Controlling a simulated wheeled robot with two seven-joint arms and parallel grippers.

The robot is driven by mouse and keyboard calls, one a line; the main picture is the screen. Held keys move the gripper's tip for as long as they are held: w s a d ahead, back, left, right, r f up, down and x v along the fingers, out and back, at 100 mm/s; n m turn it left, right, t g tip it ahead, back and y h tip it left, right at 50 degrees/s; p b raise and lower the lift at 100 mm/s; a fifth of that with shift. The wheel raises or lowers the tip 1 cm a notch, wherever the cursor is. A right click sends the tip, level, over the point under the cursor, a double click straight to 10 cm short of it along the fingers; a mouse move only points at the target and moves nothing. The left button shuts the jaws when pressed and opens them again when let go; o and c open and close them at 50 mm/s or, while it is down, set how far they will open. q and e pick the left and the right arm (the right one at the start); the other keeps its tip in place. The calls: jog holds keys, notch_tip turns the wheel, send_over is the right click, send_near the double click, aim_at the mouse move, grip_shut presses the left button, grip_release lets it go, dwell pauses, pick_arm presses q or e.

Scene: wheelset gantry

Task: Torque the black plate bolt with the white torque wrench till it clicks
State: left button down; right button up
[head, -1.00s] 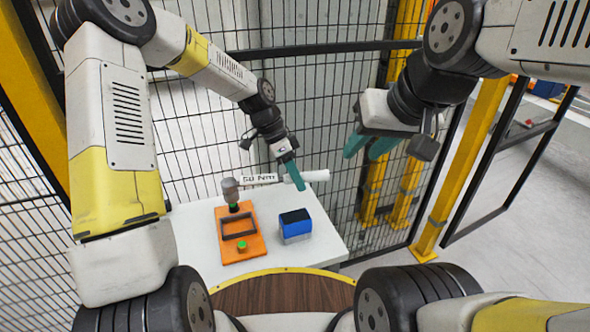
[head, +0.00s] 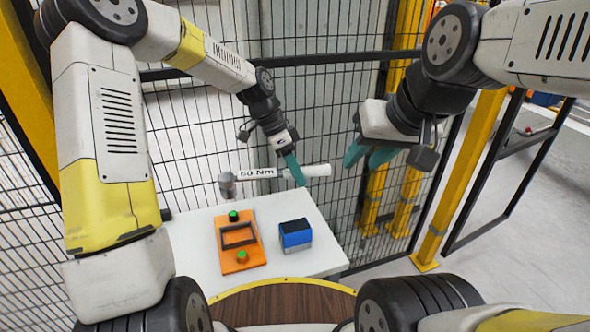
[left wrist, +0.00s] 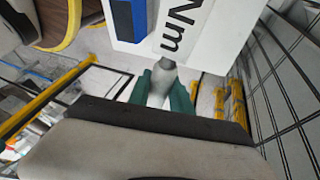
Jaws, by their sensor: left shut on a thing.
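The white torque wrench (head: 317,170), with a "50 Nm" label and a grey head (head: 228,185), is held level above the table's far side. My left gripper (head: 294,170) is shut on it near the handle. In the left wrist view the teal fingers (left wrist: 161,88) close around its grey shaft (left wrist: 163,72). An orange plate (head: 257,257) with a black rectangular frame (head: 238,236) lies on the table. It has a green-topped far bolt (head: 233,215) and a green-topped near bolt (head: 242,256). The wrench head appears clear of both. My right gripper (head: 368,155) is open and empty at right.
A blue and grey box (head: 295,235) stands right of the orange plate on the white table (head: 195,250). A mesh fence (head: 330,110) stands close behind. Yellow posts (head: 446,185) are at right. The table's right front is bare.

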pick_arm(q)
jog(key=shift+r, duration=0.75)
jog(key=shift+s+a, duration=0.2)
jog(key=shift+s, duration=2.3)
jog(key=shift+s+a, duration=0.15)
jog(key=shift+s, duration=2.35)
